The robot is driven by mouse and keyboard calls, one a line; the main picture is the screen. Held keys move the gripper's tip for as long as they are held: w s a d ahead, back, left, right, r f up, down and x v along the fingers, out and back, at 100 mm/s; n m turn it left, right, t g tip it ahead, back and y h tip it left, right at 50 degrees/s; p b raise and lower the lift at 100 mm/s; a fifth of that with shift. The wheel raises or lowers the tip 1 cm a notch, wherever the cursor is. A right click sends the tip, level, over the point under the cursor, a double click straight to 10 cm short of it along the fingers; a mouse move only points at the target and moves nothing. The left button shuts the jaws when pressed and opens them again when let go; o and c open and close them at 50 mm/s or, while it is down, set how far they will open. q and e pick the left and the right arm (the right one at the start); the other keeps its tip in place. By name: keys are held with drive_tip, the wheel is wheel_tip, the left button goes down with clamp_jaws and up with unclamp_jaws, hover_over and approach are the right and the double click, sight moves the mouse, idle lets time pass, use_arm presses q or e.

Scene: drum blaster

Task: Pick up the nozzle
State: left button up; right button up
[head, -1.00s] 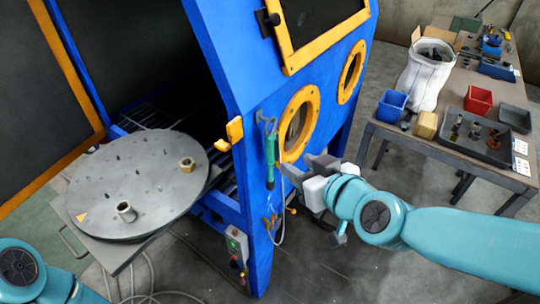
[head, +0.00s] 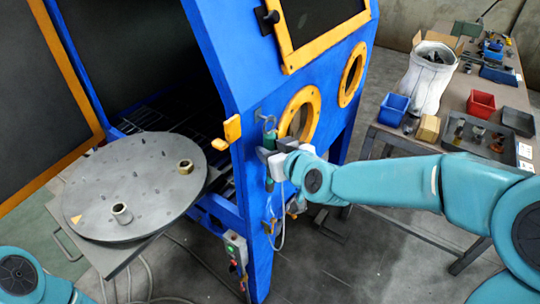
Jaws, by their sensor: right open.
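The nozzle (head: 270,137), a green-handled tool, hangs upright on the blue front post of the blasting cabinet, beside the lower round yellow port. A pale hose loops below it. My right gripper (head: 267,160) is at the nozzle's handle, with its jaws open and partly hiding it. I cannot tell whether the fingers touch the handle. Of my left arm (head: 30,280), only links show at the lower left; its gripper is out of view.
The blue cabinet (head: 222,55) stands open at left, with a round turntable (head: 150,185) bearing metal parts. A control box (head: 235,247) is low on the post. A table (head: 455,105) with bins and a white sack (head: 425,80) stands at right.

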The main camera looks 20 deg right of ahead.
drive_tip(key=shift+s+r, duration=0.15)
drive_tip(key=shift+s, duration=0.05)
drive_tip(key=shift+a, duration=0.1)
drive_tip(key=c, duration=0.3)
drive_tip(key=shift+w, duration=0.1)
clamp_jaws()
use_arm(q)
drive_tip(key=shift+a+r, duration=0.15)
drive_tip(key=shift+r, duration=0.05)
use_arm(e)
drive_tip(key=shift+r, duration=0.2)
drive_tip(key=shift+r+p, duration=0.15)
drive_tip(key=shift+p, duration=0.15)
drive_tip(key=shift+r, duration=0.4)
use_arm(q)
drive_tip(key=shift+s+a+r, duration=0.2)
drive_tip(key=shift+s+a, duration=0.05)
drive_tip(key=shift+s, duration=0.1)
use_arm(e)
drive_tip(key=shift+f, duration=0.1)
use_arm(q)
drive_tip(key=shift+s, duration=0.1)
use_arm(e)
drive_tip(key=shift+s, duration=0.2)
use_arm(q)
drive_tip(key=shift+s, duration=0.4)
use_arm(e)
drive_tip(key=shift+s, duration=0.35)
